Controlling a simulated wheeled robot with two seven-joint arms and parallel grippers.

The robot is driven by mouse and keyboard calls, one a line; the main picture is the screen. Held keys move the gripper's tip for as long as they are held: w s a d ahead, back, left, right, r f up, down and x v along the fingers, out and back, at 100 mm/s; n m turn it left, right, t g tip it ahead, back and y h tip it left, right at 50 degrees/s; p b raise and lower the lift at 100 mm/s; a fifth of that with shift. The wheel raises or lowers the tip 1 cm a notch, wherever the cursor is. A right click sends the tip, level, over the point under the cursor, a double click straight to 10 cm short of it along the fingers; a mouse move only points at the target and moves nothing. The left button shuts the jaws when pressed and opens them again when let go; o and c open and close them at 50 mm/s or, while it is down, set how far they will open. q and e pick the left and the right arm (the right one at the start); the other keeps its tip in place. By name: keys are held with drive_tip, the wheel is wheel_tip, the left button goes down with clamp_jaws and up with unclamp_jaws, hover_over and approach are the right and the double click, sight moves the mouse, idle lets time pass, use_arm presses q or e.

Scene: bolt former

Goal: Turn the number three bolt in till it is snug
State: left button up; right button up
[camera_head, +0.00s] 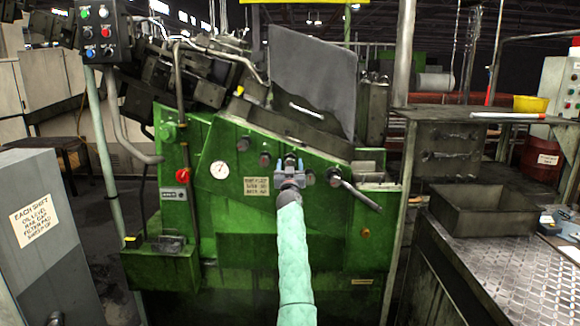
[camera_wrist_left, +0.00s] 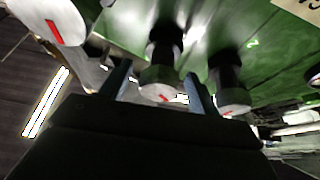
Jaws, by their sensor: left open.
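The green bolt former (camera_head: 225,135) fills the middle of the head view, with a slanted row of dark bolts on its face. My left gripper (camera_head: 290,163) is at that row, open, hiding the bolt behind it. In the left wrist view, a bolt with a pale round end and short red mark (camera_wrist_left: 158,78) stands between the open fingers, with gaps at its sides. The bolt to its right (camera_wrist_left: 233,98) has a green "2" beside it, so the middle one appears to be number three. Its own number is hidden. My right gripper is out of view.
Another marked bolt end (camera_wrist_left: 60,20) is close at the left in the wrist view. A lever (camera_head: 358,194) sticks out right of my gripper. A gauge (camera_head: 219,170) and a label plate (camera_head: 256,186) are left. A metal tray (camera_head: 482,222) stands on the right bench.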

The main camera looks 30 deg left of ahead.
use_arm(q)
drive_tip(key=c, duration=1)
